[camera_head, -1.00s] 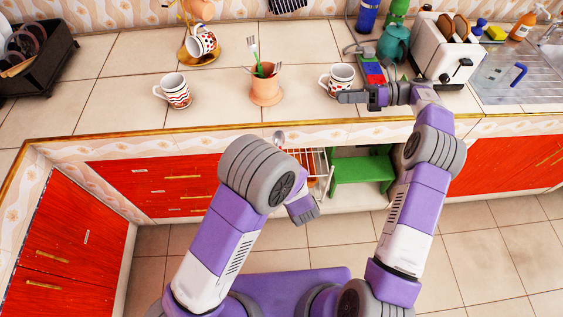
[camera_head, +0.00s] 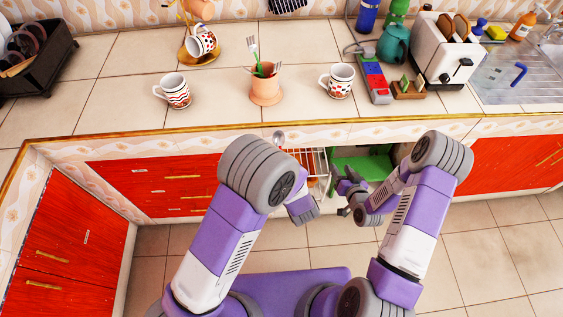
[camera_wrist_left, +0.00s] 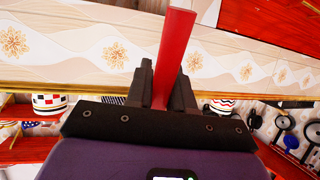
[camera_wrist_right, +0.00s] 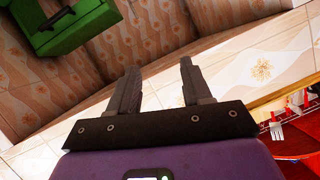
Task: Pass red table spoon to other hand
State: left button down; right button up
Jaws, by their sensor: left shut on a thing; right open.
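The red table spoon shows in the left wrist view as a red handle (camera_wrist_left: 174,55) held upright between the fingers of my left gripper (camera_wrist_left: 161,90), which is shut on it. In the head view a small grey spoon bowl (camera_head: 278,137) shows above my left forearm, at the counter's front edge; my left arm hides the rest of it and the left fingers. My right gripper (camera_head: 343,195) is open and empty in front of the open shelf, right of my left wrist. In the right wrist view its two fingers (camera_wrist_right: 158,85) stand apart with nothing between them.
The counter (camera_head: 215,95) holds a terracotta utensil pot (camera_head: 265,91), striped mugs (camera_head: 173,91) and (camera_head: 338,82), and a white toaster (camera_head: 440,55). The floor at right is clear.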

jog(key=s+a+f+g+y, duration=0.1)
jog(key=s+a+f+g, duration=0.3)
jog(key=s, duration=0.6)
jog(key=s+a+f+g+y, duration=0.1)
jog(key=s+a+f+g, duration=0.3)
jog(key=s+a+g, duration=0.5)
jog(key=shift+s+a+f+m, duration=0.15)
jog(key=shift+s+a+m, duration=0.25)
jog(key=shift+s+a, duration=0.65)
